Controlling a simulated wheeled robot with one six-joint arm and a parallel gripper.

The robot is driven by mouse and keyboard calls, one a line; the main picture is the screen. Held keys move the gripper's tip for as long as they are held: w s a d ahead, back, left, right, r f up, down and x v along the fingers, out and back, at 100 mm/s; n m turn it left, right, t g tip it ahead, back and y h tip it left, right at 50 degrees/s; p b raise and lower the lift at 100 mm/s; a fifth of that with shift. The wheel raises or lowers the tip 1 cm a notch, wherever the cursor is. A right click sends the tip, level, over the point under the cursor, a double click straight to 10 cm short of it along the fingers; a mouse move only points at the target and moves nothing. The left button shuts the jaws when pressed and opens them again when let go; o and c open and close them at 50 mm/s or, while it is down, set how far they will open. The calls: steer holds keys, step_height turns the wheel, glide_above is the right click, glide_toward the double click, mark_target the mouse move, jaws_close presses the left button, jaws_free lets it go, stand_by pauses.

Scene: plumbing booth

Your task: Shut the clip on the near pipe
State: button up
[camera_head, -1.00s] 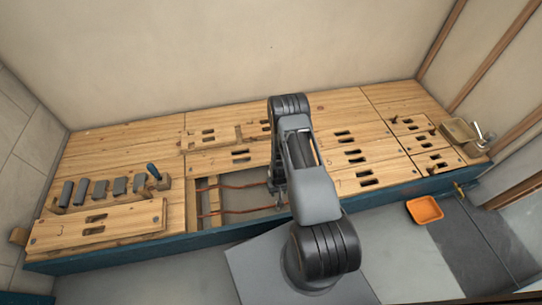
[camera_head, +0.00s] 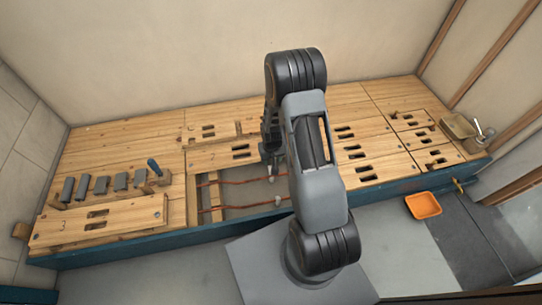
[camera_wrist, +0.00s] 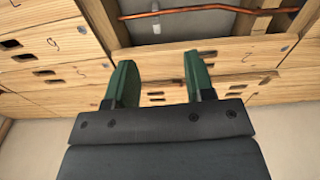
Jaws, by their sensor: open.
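Two copper pipes run left to right in the floor opening in the head view. The near pipe (camera_head: 238,207) has a small pale clip (camera_head: 278,200) near its right visible end, beside my arm. Whether this clip is open or shut is too small to tell. The far pipe (camera_head: 230,183) lies behind it, with another small pale clip (camera_head: 271,178). My gripper (camera_head: 268,158) is above the far side of the opening, partly hidden by my arm. In the wrist view its green fingers (camera_wrist: 158,82) are apart and empty. One copper pipe (camera_wrist: 205,10) with a grey clip (camera_wrist: 155,20) crosses the top.
Slotted floorboards (camera_head: 225,155) surround the opening. An orange tray (camera_head: 424,205) is on the grey floor at right.

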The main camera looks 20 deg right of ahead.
steer(key=shift+a+r, duration=0.1)
steer(key=shift+r, duration=0.65)
steer(key=s+a+r+t+p, duration=0.1)
steer(key=s+r+p, duration=0.4)
steer(key=r, duration=1.3)
steer(key=s+a+r+n+t+p, duration=0.1)
steer(key=s+a+r+p, duration=0.2)
steer(key=r+p, duration=1)
steer(key=s+a+r+p, duration=0.3)
steer(key=s+r+p, duration=0.3)
steer(key=r, duration=1.9)
steer(key=p, duration=0.3)
steer(key=shift+s+r+n+t, duration=0.2)
steer(key=shift+s+n+t, duration=0.1)
steer(key=shift+n+t, duration=0.1)
steer(key=shift+s+f, duration=0.1)
steer(key=shift+c, duration=0.6)
